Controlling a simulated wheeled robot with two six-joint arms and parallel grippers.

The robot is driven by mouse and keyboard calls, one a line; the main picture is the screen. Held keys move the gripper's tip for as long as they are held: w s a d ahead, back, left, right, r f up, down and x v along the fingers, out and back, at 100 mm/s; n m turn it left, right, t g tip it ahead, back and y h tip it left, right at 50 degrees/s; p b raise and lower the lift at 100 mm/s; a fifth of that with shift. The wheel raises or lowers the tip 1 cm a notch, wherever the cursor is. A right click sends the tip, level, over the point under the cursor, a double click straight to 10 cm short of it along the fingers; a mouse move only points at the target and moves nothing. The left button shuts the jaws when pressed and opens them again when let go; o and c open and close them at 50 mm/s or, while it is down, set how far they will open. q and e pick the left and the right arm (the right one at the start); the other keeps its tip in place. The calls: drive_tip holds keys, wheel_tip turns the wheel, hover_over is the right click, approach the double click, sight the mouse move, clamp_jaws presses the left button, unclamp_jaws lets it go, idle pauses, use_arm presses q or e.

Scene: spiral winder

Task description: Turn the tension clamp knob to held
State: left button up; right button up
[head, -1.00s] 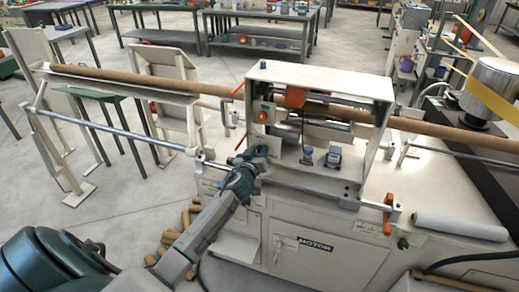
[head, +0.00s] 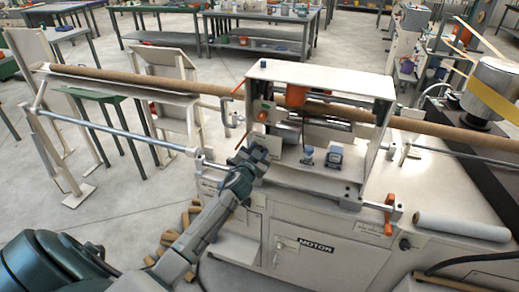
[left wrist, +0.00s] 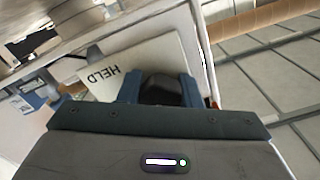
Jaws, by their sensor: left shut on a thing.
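The tension clamp knob (left wrist: 160,92) is a dark piece between my left gripper's two blue fingers in the left wrist view. My left gripper (left wrist: 160,88) is shut on it. Behind it is a pale plate (left wrist: 145,62) with the word HELD printed on it, upside down in this view. In the head view my left gripper (head: 256,155) is at the left front of the winder's white frame (head: 320,80), and it hides the knob there. The knob's pointing direction cannot be told. My right gripper is not in view.
A long brown tube (head: 150,82) runs across the machine. A steel rod (head: 115,130) lies left of my gripper. An orange handle (head: 389,215) is on the machine's right front. A white roll (head: 462,226) lies on the right top. Brown pieces (head: 170,238) lie low beside the cabinet.

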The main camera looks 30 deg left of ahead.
use_arm(q)
drive_tip(key=m, duration=0.3)
drive_tip(key=shift+m, duration=0.4)
drive_tip(key=m+p, duration=0.1)
drive_tip(key=m, duration=0.2)
drive_tip(key=shift+m, duration=0.3)
drive_tip(key=m+p, duration=0.1)
drive_tip(key=m, duration=0.3)
drive_tip(key=shift+r, duration=0.1)
drive_tip(key=shift+m+p, duration=0.6)
drive_tip(key=shift+m, duration=1.4)
drive_tip(key=o, duration=1)
drive_tip(key=b+v, duration=0.2)
drive_tip(key=v, duration=0.8)
drive_tip(key=shift+s, duration=0.4)
